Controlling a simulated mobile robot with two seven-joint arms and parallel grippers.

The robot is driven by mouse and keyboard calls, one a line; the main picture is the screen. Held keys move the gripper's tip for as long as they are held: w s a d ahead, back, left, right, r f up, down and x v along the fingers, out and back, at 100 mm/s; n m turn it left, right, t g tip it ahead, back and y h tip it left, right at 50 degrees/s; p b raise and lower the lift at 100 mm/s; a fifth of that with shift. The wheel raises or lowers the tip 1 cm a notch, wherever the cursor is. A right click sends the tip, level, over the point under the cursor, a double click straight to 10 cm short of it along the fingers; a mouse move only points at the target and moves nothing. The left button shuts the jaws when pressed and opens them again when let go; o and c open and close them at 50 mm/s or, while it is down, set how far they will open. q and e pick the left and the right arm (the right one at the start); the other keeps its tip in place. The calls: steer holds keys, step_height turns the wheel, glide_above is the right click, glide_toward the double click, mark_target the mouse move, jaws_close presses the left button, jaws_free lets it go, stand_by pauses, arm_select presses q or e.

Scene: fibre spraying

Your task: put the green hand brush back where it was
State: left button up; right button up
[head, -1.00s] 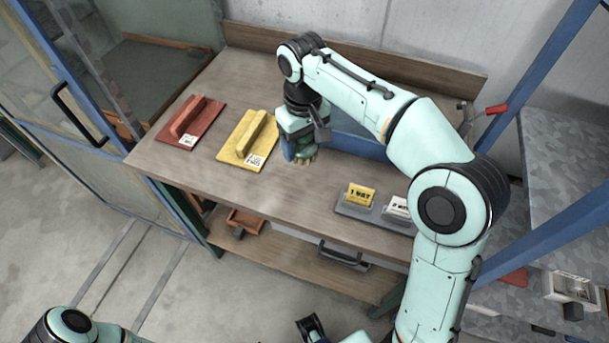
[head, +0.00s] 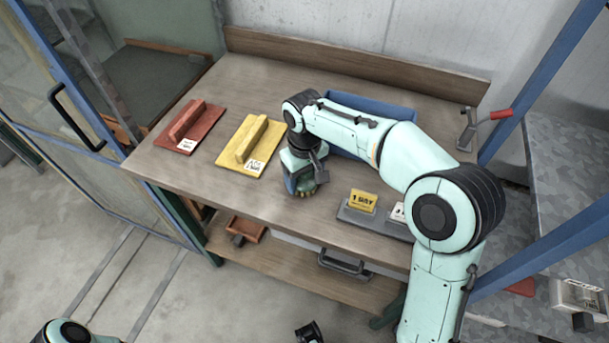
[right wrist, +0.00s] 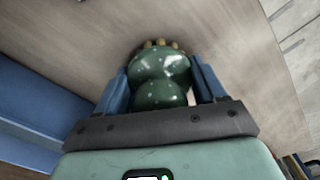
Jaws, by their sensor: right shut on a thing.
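The green hand brush (right wrist: 162,75) is between the blue fingers of my right gripper (right wrist: 160,85) in the right wrist view. The gripper is shut on its rounded, speckled green body, and tan bristle tufts show at its far end. In the head view my right gripper (head: 304,182) points down over the wooden table, between the yellow float and the sign holder. The green brush (head: 307,184) is mostly hidden there by the gripper. I cannot tell whether the bristles touch the table.
A blue bin (head: 372,108) stands on the table (head: 200,180) behind my right arm. A yellow float (head: 250,142) and a red float (head: 190,125) lie to the left. A grey holder with a yellow sign (head: 362,201) is to the right. The table's front left is clear.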

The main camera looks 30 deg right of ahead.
steer(key=shift+f, duration=0.15)
steer(key=o, duration=0.9)
steer(key=shift+o, duration=0.2)
step_height(320, 180, up, 12)
steer(key=p, duration=0.2)
steer(key=shift+r+p, duration=0.2)
steer(key=shift+p, duration=0.15)
